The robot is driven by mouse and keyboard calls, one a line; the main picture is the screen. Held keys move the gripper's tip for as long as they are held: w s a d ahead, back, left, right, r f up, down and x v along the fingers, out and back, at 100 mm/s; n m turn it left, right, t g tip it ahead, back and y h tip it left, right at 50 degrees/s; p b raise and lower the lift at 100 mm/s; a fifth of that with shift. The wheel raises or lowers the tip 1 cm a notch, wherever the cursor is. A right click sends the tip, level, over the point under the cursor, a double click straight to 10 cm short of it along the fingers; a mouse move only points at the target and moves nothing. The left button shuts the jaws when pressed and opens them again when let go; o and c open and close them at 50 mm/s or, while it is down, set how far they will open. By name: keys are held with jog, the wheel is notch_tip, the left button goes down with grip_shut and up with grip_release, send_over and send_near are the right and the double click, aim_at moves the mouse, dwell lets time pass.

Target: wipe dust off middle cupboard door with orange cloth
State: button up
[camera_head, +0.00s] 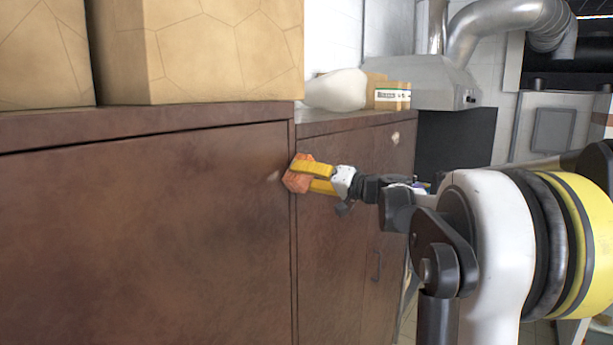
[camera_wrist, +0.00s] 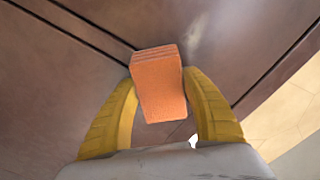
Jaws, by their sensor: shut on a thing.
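My gripper (camera_head: 312,177) has yellow fingers and is shut on the folded orange cloth (camera_head: 296,173). The cloth sits by the vertical seam between two brown cupboard doors; I cannot tell if it touches. In the wrist view the cloth (camera_wrist: 158,85) is pinched between the fingers (camera_wrist: 160,100), with dark door gaps behind it. A pale dusty smudge (camera_head: 273,176) is on the large left door (camera_head: 150,225), just left of the cloth. A pale streak also shows in the wrist view (camera_wrist: 197,32). Another pale patch (camera_head: 395,138) is farther right. Which door is the middle one is unclear.
Large tan boxes (camera_head: 215,50) stand on the cupboard top at left. A white sack (camera_head: 336,90) and a small carton (camera_head: 391,96) lie farther along it. A metal hood with ducts (camera_head: 440,85) is beyond. A dark handle (camera_head: 377,265) sticks out low on the right.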

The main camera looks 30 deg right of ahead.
aim_at(266, 182)
jog(key=shift+s+a, duration=0.6)
jog(key=shift+a, duration=1.05)
jog(key=shift+s+a, duration=0.6)
jog(key=shift+a, duration=1.1)
jog(key=shift+s+a, duration=0.6)
jog(key=shift+a, duration=1.05)
jog(key=shift+d, duration=0.1)
jog(key=shift+s+d, duration=0.15)
jog(key=shift+s, duration=0.1)
jog(key=shift+v, duration=2.7)
jog(key=v, duration=0.3)
jog(key=shift+p, duration=0.3)
